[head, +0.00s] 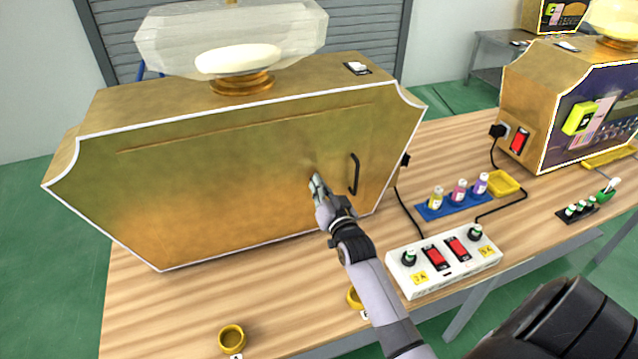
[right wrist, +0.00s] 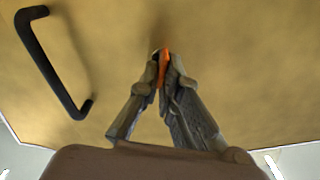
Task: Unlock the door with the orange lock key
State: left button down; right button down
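The gold door (head: 240,170) of the large machine faces me, closed, with a black handle (head: 354,174) near its right side. The handle also shows at the left in the right wrist view (right wrist: 50,65). My right gripper (head: 316,183) is at the door, just left of the handle in the head view. In the right wrist view its fingers (right wrist: 164,68) are shut on the orange lock key (right wrist: 164,66), which points toward the door. The lock is hidden behind the fingers, so I cannot tell how far the key is in. My left gripper is not in view.
A white power strip (head: 443,262) with red switches and plugs lies right of my arm. A blue tray (head: 454,204) holds small bottles. A yellow tray (head: 503,183) is beyond it. A gold cup (head: 231,339) stands at the front edge. A second gold machine (head: 540,90) stands right.

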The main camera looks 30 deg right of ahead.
jog(key=m, duration=1.3)
jog(key=shift+s+d+f+p, duration=0.1)
jog(key=shift+d+f+p, duration=0.2)
jog(key=shift+f, duration=0.1)
jog(key=shift+m, duration=0.5)
jog(key=c, duration=1.8)
grip_release()
